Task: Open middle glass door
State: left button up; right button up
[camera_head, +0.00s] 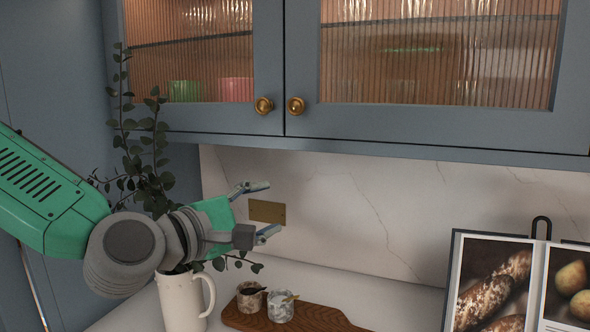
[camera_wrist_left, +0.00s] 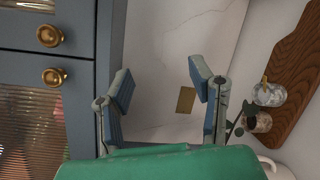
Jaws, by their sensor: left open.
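Two blue-grey cabinet doors with ribbed glass hang at the top of the head view: a left door (camera_head: 200,121) and a right door (camera_head: 430,122). Both look shut. The left door has a brass knob (camera_head: 263,105) and the right door a brass knob (camera_head: 296,106), side by side at the lower inner corners. The knobs also show in the left wrist view (camera_wrist_left: 49,35) at upper left. My left gripper (camera_head: 262,211) is open and empty, below the knobs and in front of the marble backsplash. My right gripper is not in view.
A white jug (camera_head: 183,301) with a leafy plant (camera_head: 145,165) stands under my left arm. Two small pots (camera_head: 280,305) sit on a wooden board (camera_head: 318,319). An open book (camera_head: 492,285) stands at right. The backsplash (camera_head: 350,210) has a brass plate (camera_head: 267,212).

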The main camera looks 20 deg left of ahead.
aim_at(292, 109)
pick_arm(q)
notch_tip(292, 109, up, 12)
jog(key=s+a+n+t, duration=0.2)
jog(key=s+n+t, duration=0.1)
jog(key=n+t, duration=0.1)
jog(key=x, duration=0.4)
jog(key=p+x, duration=0.1)
jog(key=x, duration=0.4)
jog(key=p+x, duration=0.1)
jog(key=x, duration=0.4)
jog(key=shift+d+f, duration=0.2)
jog(key=shift+f, duration=0.1)
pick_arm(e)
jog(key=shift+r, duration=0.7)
pick_arm(q)
jog(key=shift+a, duration=0.1)
jog(key=shift+c, duration=0.4)
grip_shut()
